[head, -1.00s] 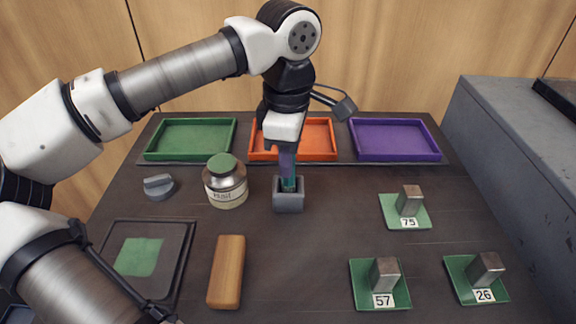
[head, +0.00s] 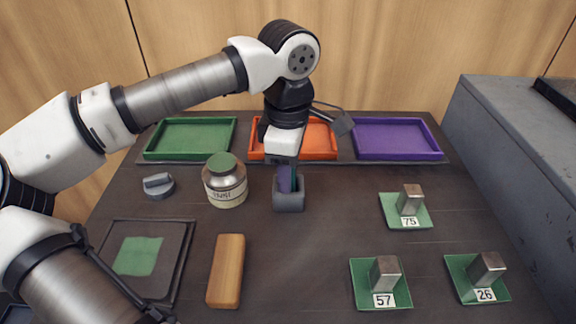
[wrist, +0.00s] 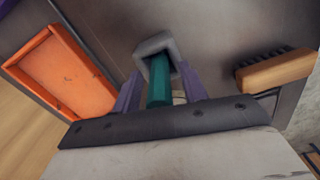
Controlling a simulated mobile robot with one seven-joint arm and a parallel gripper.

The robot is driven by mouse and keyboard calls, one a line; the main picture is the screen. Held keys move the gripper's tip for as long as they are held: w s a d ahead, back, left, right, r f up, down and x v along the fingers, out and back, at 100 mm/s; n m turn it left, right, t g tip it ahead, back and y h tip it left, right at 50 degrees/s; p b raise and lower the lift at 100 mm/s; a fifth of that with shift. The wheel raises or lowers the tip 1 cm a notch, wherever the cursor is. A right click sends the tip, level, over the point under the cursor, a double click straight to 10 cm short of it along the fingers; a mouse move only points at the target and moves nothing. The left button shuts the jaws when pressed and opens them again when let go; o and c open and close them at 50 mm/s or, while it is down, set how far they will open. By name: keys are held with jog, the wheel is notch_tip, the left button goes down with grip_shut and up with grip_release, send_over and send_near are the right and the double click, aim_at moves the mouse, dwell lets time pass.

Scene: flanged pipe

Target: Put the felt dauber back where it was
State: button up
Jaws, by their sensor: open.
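The felt dauber shows as a teal handle (wrist: 160,82) in the wrist view, with its lower end inside the square grey holder (wrist: 153,46). In the head view a strip of its teal handle (head: 294,176) shows above the grey holder (head: 289,201), mostly hidden by my gripper. My gripper (head: 287,187) points down over the holder with its purple fingertips at the holder's mouth. In the wrist view the fingers of my gripper (wrist: 160,80) stand open on both sides of the handle. The dauber's felt end is hidden.
A jar with a green lid (head: 224,183) stands left of the holder, a grey knobbed piece (head: 158,186) beyond it. A wooden brush (head: 226,271) lies in front. Green, orange and purple trays line the back. Metal blocks stand on numbered green plates at right.

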notch_tip(320, 180, up, 12)
jog(key=shift+r, duration=0.2)
